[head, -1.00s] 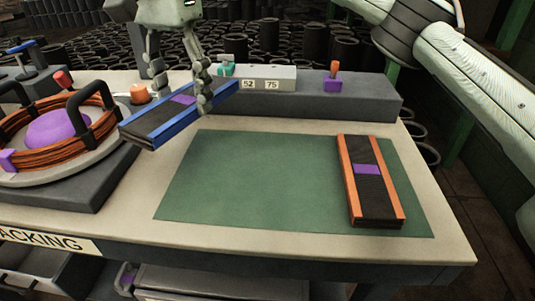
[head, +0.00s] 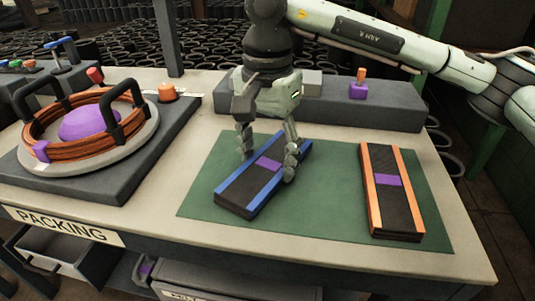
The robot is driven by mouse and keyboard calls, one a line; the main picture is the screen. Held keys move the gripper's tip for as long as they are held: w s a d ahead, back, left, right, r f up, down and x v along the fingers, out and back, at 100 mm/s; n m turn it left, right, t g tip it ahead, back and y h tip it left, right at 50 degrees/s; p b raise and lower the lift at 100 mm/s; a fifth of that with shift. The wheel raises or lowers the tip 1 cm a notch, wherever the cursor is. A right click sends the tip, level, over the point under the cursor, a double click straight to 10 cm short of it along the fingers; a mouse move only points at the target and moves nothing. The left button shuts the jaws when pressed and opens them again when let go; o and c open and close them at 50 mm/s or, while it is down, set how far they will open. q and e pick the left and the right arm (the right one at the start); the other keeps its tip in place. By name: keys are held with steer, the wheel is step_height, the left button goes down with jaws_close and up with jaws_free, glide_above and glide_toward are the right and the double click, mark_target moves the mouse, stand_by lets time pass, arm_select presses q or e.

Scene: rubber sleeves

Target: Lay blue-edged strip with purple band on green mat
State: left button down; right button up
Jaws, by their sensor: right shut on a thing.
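The blue-edged strip (head: 245,192) with its purple band is over the left half of the green mat (head: 330,205), slanting from lower left to upper right. I cannot tell whether it touches the mat. My right gripper (head: 268,168) comes down from above, with one finger on each side of the strip, and is shut on it near the band. An orange-edged strip (head: 390,207), also with a purple band, lies on the right part of the mat. My left gripper is not in view.
A round turntable (head: 75,155) with brown coils and black handles stands at the left. A long grey block (head: 400,115) with a purple-based lever (head: 359,86) runs behind the mat. Bare mat lies between the two strips.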

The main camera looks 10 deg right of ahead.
steer(key=shift+f, duration=0.1)
steer(key=o, duration=1)
steer(key=shift+c, duration=0.2)
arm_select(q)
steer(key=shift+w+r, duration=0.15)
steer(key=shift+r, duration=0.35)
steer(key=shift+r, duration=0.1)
